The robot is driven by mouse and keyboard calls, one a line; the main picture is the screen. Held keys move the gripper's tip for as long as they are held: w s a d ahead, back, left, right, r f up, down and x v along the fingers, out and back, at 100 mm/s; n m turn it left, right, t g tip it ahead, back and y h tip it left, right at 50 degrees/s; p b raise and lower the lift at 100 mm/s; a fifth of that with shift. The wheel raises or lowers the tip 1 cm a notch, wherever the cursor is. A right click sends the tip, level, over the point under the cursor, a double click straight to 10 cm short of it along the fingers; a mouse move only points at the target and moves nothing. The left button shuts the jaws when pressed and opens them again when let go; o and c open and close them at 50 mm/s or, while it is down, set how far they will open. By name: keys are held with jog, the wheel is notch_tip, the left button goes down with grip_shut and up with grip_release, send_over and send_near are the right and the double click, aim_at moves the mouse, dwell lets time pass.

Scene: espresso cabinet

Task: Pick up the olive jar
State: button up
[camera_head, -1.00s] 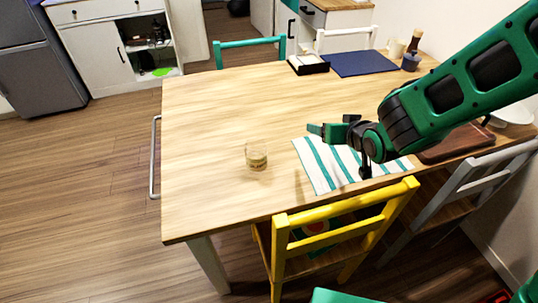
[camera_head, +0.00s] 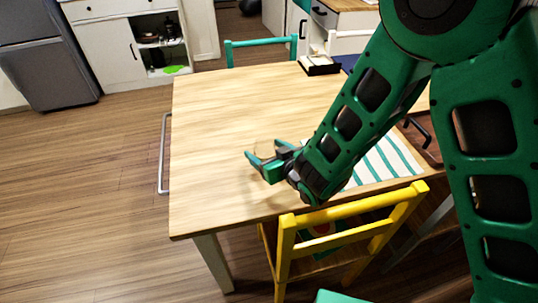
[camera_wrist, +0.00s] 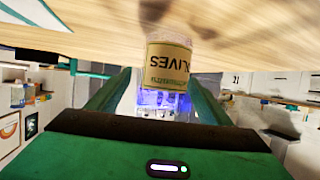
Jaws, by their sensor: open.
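My gripper (camera_head: 263,153) is open, low over the table. In the wrist view its two green fingers point toward the jar, one on each side of the picture. I cannot tell whether the jar is fully between them or touching either finger.
The wooden table (camera_head: 215,120) is clear to the left and behind the jar. A striped cloth (camera_head: 385,160) lies to the right, partly under my arm. A yellow chair (camera_head: 345,240) stands at the near edge, and a teal chair (camera_head: 262,45) at the far side.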

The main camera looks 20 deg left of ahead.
jog(key=shift+w+a+f, duration=0.95)
jog(key=shift+a+f, duration=0.15)
jog(key=shift+w+a+f, duration=0.2)
jog(key=shift+w+a, duration=0.15)
jog(key=shift+w, duration=0.05)
jog(key=shift+c, duration=0.6)
jog(key=c, duration=1.2)
jog(key=shift+r, duration=0.1)
